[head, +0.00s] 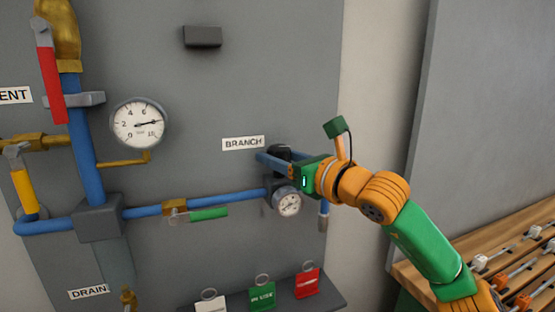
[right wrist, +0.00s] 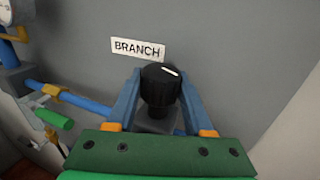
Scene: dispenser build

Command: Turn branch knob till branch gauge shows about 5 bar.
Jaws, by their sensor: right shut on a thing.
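The branch knob (right wrist: 160,85) is black with a white mark on its top, below the BRANCH label (right wrist: 138,50) in the right wrist view. My right gripper (right wrist: 160,92) has its two blue fingers on either side of the knob and is shut on it. In the head view the knob (head: 279,152) is partly hidden by my right gripper (head: 272,158). The branch gauge (head: 289,202) is a small white dial just below the gripper; its needle is too small to read. My left gripper is not in view.
A larger gauge (head: 139,124) hangs left, its needle between 8 and 10. A green-handled valve (head: 208,214) sits on the blue pipe left of the branch gauge. White, green and red tags (head: 262,296) stand on a shelf below. A wooden rack (head: 500,262) is at right.

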